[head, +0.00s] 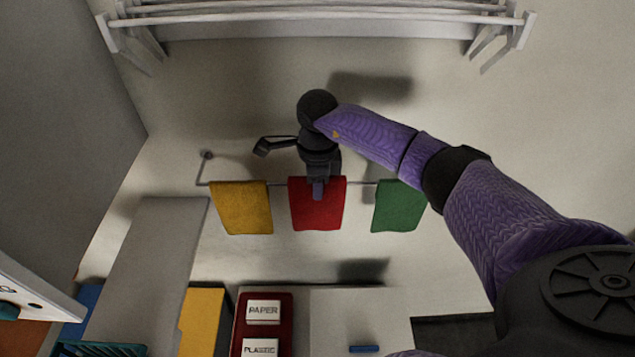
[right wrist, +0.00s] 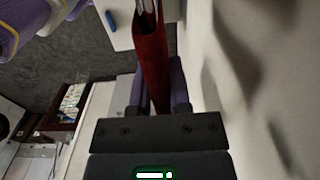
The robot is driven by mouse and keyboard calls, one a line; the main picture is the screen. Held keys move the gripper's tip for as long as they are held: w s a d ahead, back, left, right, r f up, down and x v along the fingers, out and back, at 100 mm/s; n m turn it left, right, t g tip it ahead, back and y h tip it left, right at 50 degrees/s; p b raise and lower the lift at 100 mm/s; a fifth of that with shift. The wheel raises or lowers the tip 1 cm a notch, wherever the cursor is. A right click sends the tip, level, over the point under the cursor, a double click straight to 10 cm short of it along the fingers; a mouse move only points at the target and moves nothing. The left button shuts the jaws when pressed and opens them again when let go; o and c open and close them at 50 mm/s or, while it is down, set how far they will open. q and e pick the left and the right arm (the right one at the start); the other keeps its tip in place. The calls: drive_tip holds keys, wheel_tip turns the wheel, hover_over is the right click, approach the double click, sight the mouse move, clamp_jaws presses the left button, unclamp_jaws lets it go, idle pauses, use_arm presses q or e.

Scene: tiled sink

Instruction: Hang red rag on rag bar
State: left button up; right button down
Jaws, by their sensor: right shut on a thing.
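The red rag (head: 316,208) hangs at the middle of the rag bar (head: 281,184), between a yellow rag (head: 243,208) and a green rag (head: 400,206). My right gripper (head: 318,190) is at the top edge of the red rag and shut on it. In the right wrist view the red rag (right wrist: 152,65) runs out from between the fingers of my right gripper (right wrist: 160,88). Whether the rag's fold lies fully over the bar is hidden by the gripper. My left gripper is not in view.
A white rack (head: 330,18) is fixed to the wall above. Below stand a red bin labelled PAPER (head: 263,325), a yellow box (head: 201,322) and a white cabinet (head: 360,318) with a blue handle. A grey panel (head: 150,255) stands at the left. The wall around the bar is clear.

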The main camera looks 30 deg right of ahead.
drive_tip(key=shift+f, duration=0.45)
drive_tip(key=shift+c, duration=2.4)
unclamp_jaws()
drive_tip(key=shift+r, duration=0.1)
